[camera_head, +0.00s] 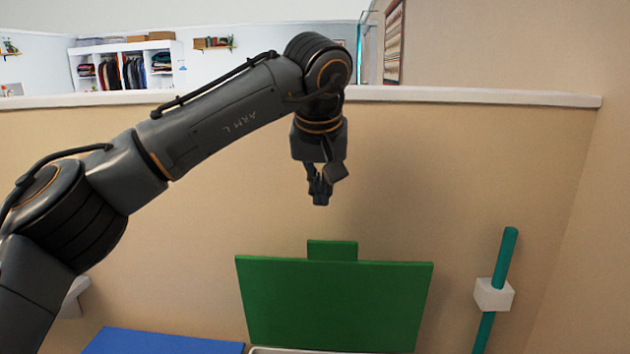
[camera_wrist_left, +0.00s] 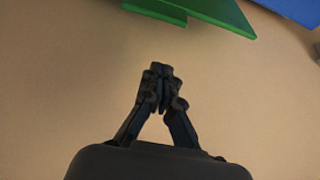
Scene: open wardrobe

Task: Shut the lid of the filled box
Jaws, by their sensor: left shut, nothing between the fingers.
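A green lid (camera_head: 335,305) stands raised and open in the head view, with a small green tab (camera_head: 332,250) on its top edge. Below it, only a thin pale rim of the box (camera_head: 300,351) shows at the bottom edge; the inside of the box is out of view. My left gripper (camera_head: 320,200) is shut and empty. It hangs above the tab, with a clear gap between them. In the left wrist view, the shut fingers (camera_wrist_left: 160,72) show against the tan wall, and part of the green lid (camera_wrist_left: 205,12) shows at the top. My right gripper is not in view.
A blue panel (camera_head: 160,342) lies at the lower left. A teal pole (camera_head: 506,255) with a white block (camera_head: 493,294) stands at the right. A tan wall (camera_head: 450,170) with a white top ledge (camera_head: 470,96) is behind. A wardrobe with clothes (camera_head: 125,65) is far back.

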